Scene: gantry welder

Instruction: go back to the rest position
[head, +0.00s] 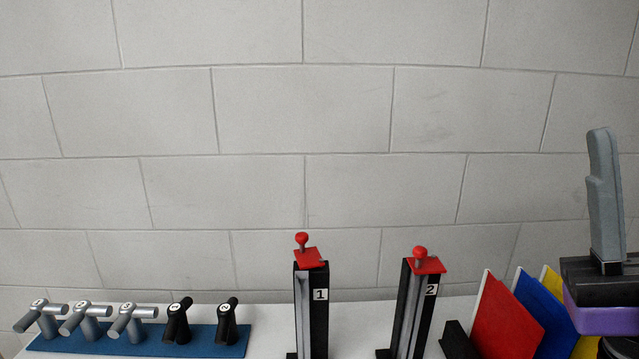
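My gripper (605,195) is at the right edge of the head view, its grey finger part pointing up, above its black body and a purple band. I see it side-on, so the gap between the fingers does not show. I see nothing held at its tip. It is in front of the wall, to the right of the coloured plates, and its body partly covers the yellow plate.
A white table (262,325) holds a blue mat (200,345) with several grey and black T-shaped pieces (130,320). Two black posts with red tops stand mid-table, labelled 1 (318,310) and 2 (425,305). Red (505,320), blue (545,310) and yellow (552,282) plates lean at right.

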